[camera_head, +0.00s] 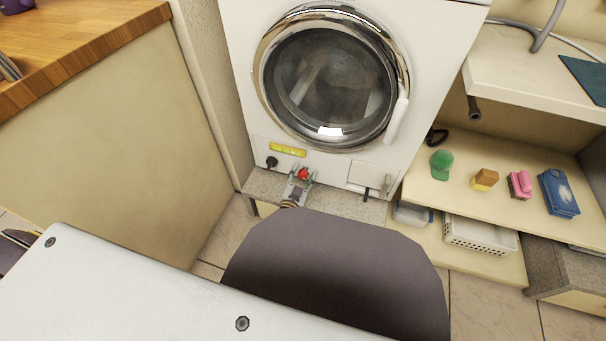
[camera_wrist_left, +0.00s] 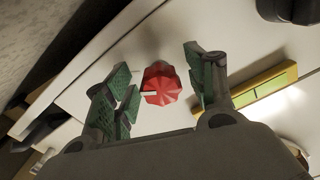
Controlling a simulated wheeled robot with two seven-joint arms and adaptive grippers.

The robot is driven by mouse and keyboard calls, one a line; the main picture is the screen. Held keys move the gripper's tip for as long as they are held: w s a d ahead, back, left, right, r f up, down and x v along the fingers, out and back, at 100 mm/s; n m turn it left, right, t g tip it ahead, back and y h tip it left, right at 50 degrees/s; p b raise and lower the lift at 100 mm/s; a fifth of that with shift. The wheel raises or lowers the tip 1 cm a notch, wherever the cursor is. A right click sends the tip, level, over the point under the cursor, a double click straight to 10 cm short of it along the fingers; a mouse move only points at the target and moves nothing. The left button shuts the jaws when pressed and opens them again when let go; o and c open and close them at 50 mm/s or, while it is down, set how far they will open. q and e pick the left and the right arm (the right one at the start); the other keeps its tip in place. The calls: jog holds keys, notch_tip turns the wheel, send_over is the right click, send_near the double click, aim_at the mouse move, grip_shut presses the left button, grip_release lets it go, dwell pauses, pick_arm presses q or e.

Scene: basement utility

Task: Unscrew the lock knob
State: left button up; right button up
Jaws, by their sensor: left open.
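The lock knob is a small red ribbed knob (camera_head: 304,174) low on the front of the white washing machine (camera_head: 236,60). In the left wrist view the red knob (camera_wrist_left: 161,85) sits between the two green-padded fingers, with a gap on each side. My left gripper (camera_head: 301,179) is open around or just in front of the knob; I cannot tell how deep the fingers reach. It also shows in the left wrist view (camera_wrist_left: 160,90). My right gripper is not in view.
A yellow label (camera_head: 288,150) is above the knob and a black round part (camera_head: 271,163) to its left. A stone-topped plinth (camera_head: 345,204) lies below. A shelf (camera_head: 430,190) at right holds a green item (camera_head: 441,164), sponges and a blue box (camera_head: 559,193).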

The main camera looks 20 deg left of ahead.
pick_arm(q)
jog(key=shift+c, duration=0.3)
jog(key=c, duration=1)
jog(key=shift+n, duration=0.3)
